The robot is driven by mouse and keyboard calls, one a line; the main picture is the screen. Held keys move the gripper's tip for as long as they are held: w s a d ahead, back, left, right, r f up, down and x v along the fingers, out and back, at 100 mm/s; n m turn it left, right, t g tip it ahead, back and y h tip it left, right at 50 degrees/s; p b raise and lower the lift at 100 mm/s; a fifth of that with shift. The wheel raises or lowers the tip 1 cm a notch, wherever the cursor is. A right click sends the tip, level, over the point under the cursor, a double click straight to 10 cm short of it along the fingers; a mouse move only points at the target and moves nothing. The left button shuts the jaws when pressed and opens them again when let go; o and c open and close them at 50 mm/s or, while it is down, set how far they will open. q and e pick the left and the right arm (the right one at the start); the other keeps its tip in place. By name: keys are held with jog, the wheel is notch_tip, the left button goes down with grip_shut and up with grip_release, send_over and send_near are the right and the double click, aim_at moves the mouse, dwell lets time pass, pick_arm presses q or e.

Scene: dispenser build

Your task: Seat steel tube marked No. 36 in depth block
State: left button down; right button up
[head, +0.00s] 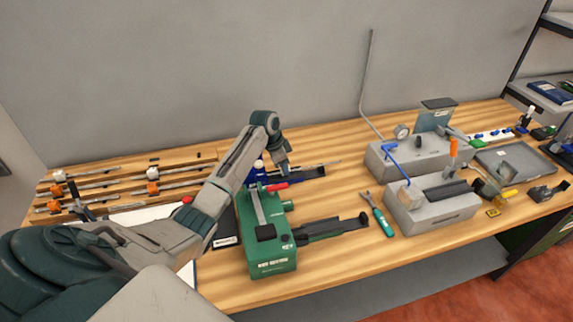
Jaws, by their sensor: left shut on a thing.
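My left gripper (284,170) is at the middle of the bench, behind the green machine, pointing down. It is shut on a thin steel tube (327,162), whose visible end sticks out to the right, close above the bench. The number on the tube is too small to read. The tube's other end is hidden by the gripper and arm. A dark blue tool (305,174) lies just under and right of the gripper; I cannot tell whether the tube touches it. I cannot tell for certain which thing is the depth block. My right gripper is out of view.
A green machine (270,262) with a dark arm (335,225) stands in front of the gripper. Several rods with orange and white fittings (152,188) lie at left. A green-handled tool (381,222), grey block (440,214) and grey gauge box (425,155) are right.

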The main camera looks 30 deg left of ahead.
pick_arm(q)
jog(key=shift+s+a+p, duration=0.8)
jog(key=shift+s+a, duration=0.15)
jog(key=shift+s, duration=0.15)
jog(key=c, duration=1.2)
grip_release()
jog(key=shift+o, duration=0.4)
jog(key=shift+o, duration=1.1)
